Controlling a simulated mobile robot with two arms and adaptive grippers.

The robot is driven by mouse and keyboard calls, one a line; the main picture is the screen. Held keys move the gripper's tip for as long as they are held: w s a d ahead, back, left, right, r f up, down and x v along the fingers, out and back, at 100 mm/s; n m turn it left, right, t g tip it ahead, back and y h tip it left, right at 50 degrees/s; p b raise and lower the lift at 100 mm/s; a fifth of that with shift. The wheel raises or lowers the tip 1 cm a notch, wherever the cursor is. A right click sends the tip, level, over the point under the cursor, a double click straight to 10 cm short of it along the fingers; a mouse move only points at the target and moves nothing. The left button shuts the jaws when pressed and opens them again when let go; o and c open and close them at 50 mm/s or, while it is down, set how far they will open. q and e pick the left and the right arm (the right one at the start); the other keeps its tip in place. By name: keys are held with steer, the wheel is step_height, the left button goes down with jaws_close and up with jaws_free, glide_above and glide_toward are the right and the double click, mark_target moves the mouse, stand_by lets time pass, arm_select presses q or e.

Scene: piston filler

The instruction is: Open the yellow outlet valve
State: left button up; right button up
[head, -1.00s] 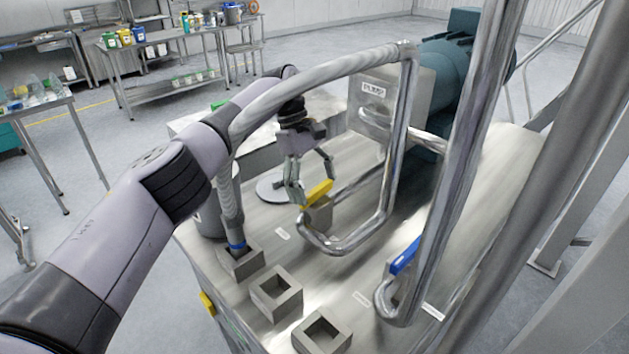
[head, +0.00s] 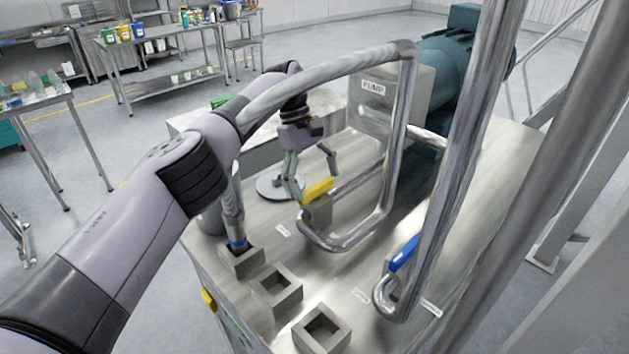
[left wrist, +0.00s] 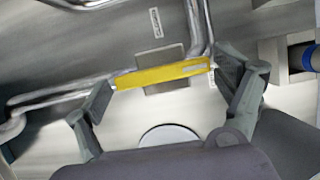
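The yellow valve handle (head: 318,190) sits on a small grey valve block (head: 319,213) on the steel machine top, beside a bent pipe. My left gripper (head: 315,184) is open above it, one finger near each end of the handle. In the left wrist view, the yellow handle (left wrist: 163,74) lies lengthwise between the two spread fingertips of the left gripper (left wrist: 165,84). The fingertips are close to the handle's ends; whether either touches is unclear. My right gripper is in neither view.
A looping steel pipe (head: 398,150) rises close to the right of my left gripper. A blue handle (head: 404,254) sits by another pipe at right. A pump box (head: 376,104) stands behind, and square sockets (head: 277,290) line the front left.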

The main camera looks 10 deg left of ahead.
arm_select(q)
steer(key=shift+o, duration=0.8)
steer(key=shift+f, duration=0.1)
